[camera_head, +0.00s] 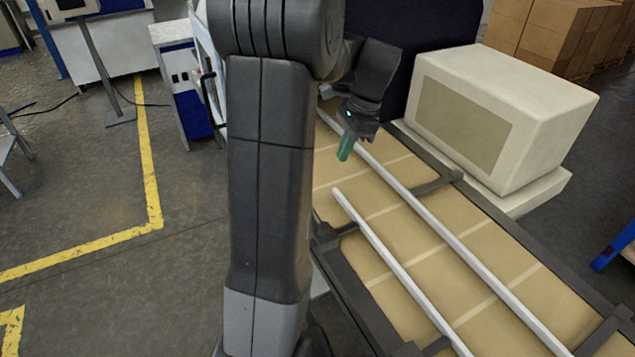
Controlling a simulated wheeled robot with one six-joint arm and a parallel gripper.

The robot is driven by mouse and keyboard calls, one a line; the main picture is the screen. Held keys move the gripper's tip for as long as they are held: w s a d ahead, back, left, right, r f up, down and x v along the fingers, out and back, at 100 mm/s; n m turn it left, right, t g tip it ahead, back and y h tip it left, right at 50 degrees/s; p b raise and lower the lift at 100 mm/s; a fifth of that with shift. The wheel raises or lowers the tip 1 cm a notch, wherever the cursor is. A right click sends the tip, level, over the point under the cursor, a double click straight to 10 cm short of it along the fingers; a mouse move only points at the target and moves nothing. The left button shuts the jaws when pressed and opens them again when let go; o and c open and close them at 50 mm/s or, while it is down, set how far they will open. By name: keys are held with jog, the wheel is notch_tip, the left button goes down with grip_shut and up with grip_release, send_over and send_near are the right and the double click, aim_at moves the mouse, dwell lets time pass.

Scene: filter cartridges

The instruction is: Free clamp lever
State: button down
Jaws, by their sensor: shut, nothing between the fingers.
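My gripper (346,148) hangs near the top centre, over the far part of the tan conveyor. Its dark body carries a small teal light, and a short green piece points down from it. The green piece seems to be the closed fingers; it is too small to be sure. I see nothing held. I cannot make out a clamp lever for certain. A black bent handle (209,84) shows on a white-framed unit left of my arm, apart from the gripper. My upright arm hides much of that unit and the area behind it.
The tan conveyor (400,240) runs to the lower right, with pale rails (400,265) along it. A cream box-shaped housing (500,115) stands beside it. Cardboard boxes (560,35) are stacked behind. The floor at left, with yellow lines (150,170), is mostly clear.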

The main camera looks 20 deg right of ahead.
jog(key=a+f+p, duration=0.1)
jog(key=a+f, duration=0.5)
jog(key=f, duration=0.3)
jog(key=shift+w+a, duration=0.2)
jog(key=shift+a, duration=0.05)
jog(key=shift+a+r, duration=0.1)
jog(key=shift+a, duration=0.05)
